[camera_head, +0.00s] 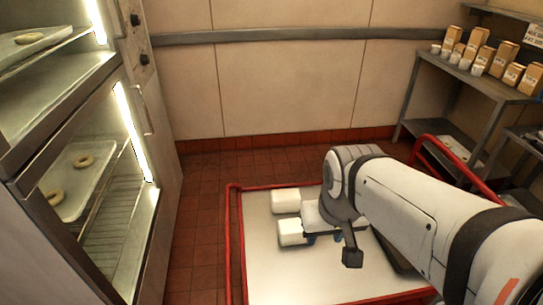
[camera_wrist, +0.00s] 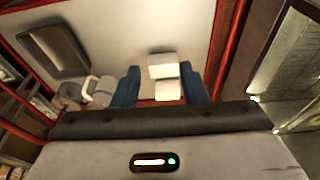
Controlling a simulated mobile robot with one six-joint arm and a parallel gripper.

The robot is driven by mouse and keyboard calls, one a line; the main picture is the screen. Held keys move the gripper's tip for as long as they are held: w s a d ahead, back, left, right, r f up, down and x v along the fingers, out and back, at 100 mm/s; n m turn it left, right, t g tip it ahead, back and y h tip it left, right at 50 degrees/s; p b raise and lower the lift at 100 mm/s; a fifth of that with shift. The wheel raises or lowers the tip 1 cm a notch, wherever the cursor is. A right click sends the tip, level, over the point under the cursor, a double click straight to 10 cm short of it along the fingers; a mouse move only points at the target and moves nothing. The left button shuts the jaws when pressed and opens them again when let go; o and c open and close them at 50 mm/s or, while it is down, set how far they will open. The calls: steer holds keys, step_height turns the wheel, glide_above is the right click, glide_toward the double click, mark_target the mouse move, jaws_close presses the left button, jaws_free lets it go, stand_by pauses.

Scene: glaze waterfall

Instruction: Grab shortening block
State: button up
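Two white blocks, which look like shortening, sit on the white top of a red-railed cart (camera_head: 275,270). One block (camera_head: 286,201) is farther back and the other block (camera_head: 292,232) is closer to the front. My gripper (camera_head: 318,238) is low over the cart, just right of the front block, and partly hides the blocks' right sides. In the wrist view, my gripper (camera_wrist: 161,86) has its blue fingers wide apart. One white block (camera_wrist: 167,91) shows between them, with a gap on its left side; the other white block (camera_wrist: 162,66) is just beyond it.
A dark-rimmed tray (camera_wrist: 54,48) lies on the cart. My arm covers much of the cart's right side. An oven or rack cabinet (camera_head: 150,110) with doughnuts on trays stands at the left. A shelf (camera_head: 470,75) with boxes and tubs stands at the back right.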

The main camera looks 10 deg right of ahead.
steer(key=shift+o, duration=0.8)
steer(key=shift+w+f, duration=0.15)
steer(key=shift+w, duration=0.15)
steer(key=o, duration=0.9)
steer(key=w+f+b, duration=0.4)
steer(key=w, duration=0.6)
steer(key=w+f+t+b, duration=0.1)
steer(key=w+f+b, duration=0.4)
steer(key=w, duration=0.5)
steer(key=shift+f, duration=0.3)
steer(key=shift+o, duration=1.2)
steer(key=w+f+b, duration=0.3)
steer(key=w+f, duration=0.5)
steer(key=w, duration=0.2)
steer(key=shift+w+a+f+t+b, duration=0.2)
steer(key=shift+w+t+b, duration=0.1)
steer(key=shift+b, duration=0.1)
steer(key=b, duration=0.2)
glide_toward(286, 201)
steer(key=shift+w+a+f, duration=0.15)
steer(key=shift+f, duration=0.6)
steer(key=shift+w+a+f, duration=0.1)
steer(key=shift+a+f, duration=0.05)
steer(key=shift+f, duration=0.6)
steer(key=shift+w+a+f, duration=0.15)
steer(key=shift+f, duration=0.6)
